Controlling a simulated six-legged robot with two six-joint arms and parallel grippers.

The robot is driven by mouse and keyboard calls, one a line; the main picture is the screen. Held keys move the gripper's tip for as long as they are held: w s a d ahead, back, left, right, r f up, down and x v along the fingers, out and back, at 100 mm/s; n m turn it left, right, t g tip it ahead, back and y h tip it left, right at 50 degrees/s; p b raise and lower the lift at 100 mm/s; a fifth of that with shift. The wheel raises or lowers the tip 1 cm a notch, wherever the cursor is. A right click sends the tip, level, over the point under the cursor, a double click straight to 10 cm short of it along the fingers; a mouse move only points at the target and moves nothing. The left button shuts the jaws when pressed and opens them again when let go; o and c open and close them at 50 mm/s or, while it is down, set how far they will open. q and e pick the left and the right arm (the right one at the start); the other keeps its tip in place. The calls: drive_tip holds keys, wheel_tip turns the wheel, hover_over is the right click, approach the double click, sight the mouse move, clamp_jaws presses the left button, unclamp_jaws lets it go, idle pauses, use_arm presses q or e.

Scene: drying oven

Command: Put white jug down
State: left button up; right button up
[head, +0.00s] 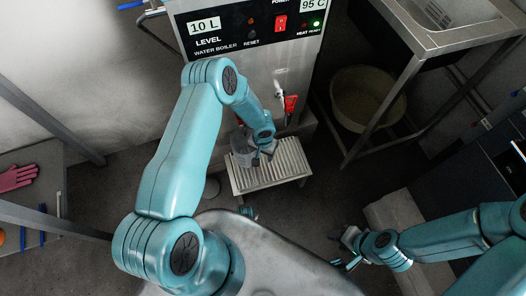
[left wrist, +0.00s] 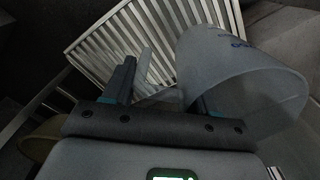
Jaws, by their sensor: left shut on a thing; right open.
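The white jug (head: 241,153) looks grey and translucent in the head view, over the left part of a slatted rack (head: 282,172) below the water boiler. My left gripper (head: 264,150) is shut on the jug, at its right side. In the left wrist view the jug (left wrist: 245,85) is large at the right with its wide mouth showing, and the gripper's fingers (left wrist: 160,92) are at its side. I cannot tell whether the jug's base touches the rack. My right gripper (head: 345,252) is open and empty at the lower right, away from the jug.
The water boiler (head: 250,50) stands behind the rack, with a red-handled tap (head: 289,102) above it. A beige tub (head: 368,98) sits under a metal sink stand (head: 440,40) at the right. Pink gloves (head: 17,178) lie on a table at the left.

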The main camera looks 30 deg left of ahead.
use_arm(q)
drive_tip(key=shift+f, duration=0.2)
drive_tip(key=o, duration=1.1)
